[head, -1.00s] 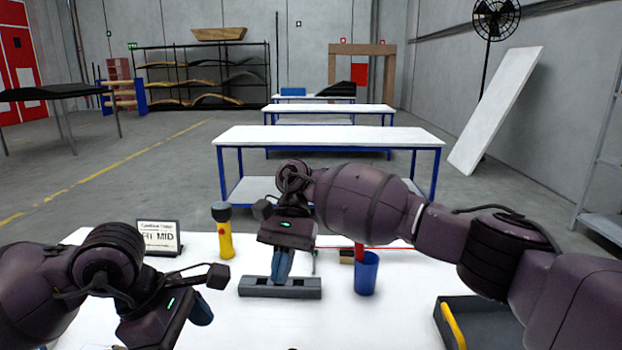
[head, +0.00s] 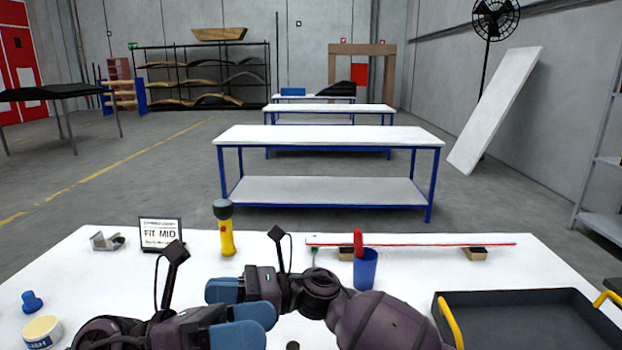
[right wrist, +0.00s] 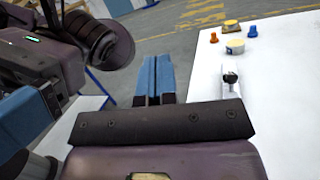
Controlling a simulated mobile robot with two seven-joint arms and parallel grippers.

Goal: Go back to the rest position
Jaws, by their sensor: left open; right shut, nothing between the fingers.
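My left gripper (head: 270,318) reaches in from the lower left of the head view. Its blue fingers point right, apart and empty. My right gripper (head: 212,291) comes in from the right and points left, just beyond the left one. Its blue fingers are together with nothing between them. The two grippers overlap in the picture; I cannot tell whether they touch. In the right wrist view the right gripper's fingers (right wrist: 158,65) lie side by side, closed. Part of my other arm shows close by at the left of that view.
A black tray (head: 530,312) is at right, a tub (head: 42,332) at left.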

